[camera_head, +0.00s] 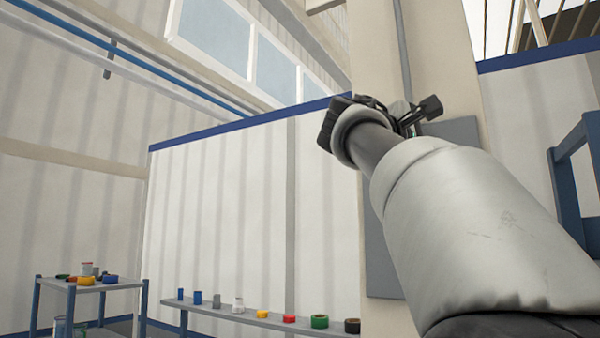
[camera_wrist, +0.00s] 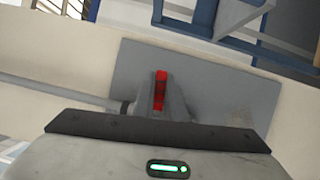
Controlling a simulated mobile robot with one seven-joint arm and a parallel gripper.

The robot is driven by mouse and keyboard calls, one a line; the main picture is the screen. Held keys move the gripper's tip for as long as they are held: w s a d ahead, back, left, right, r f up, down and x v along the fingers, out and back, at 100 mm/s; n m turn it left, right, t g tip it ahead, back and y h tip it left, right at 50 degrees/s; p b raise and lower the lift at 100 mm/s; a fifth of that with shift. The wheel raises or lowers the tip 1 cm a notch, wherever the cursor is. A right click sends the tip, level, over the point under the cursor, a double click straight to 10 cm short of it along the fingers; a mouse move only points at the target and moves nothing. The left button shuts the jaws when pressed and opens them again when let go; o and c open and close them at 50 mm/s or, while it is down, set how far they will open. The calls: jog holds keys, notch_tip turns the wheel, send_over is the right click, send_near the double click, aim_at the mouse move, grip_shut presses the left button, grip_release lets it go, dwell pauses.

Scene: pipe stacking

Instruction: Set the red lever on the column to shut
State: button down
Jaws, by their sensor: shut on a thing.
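The red lever (camera_wrist: 160,90) shows in the wrist view, standing upright in the picture against a grey housing. The housing sits on a grey plate (camera_wrist: 235,92) on the pale column (camera_wrist: 55,60). My gripper (camera_head: 412,116) is up at the column in the head view, in front of the upper part of the plate (camera_head: 380,265). It is shut on the red lever. Its body covers the bottom of the wrist view, and the fingertips do not show clearly there. In the head view my arm hides the lever.
A grey pipe (camera_wrist: 60,92) runs along the column to the housing. A blue frame (camera_head: 570,185) stands to the right of the column. A low shelf (camera_head: 260,320) with several colored pieces and a small cart (camera_head: 90,285) are lower left.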

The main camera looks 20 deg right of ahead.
jog(key=shift+f+m, duration=0.3)
jog(key=shift+m, duration=0.3)
jog(key=shift+f, duration=0.1)
jog(key=c, duration=1.8)
grip_release()
jog(key=b+v, duration=0.1)
jog(key=v, duration=1.6)
jog(key=shift+a+r, duration=0.2)
jog(key=shift+r, duration=0.1)
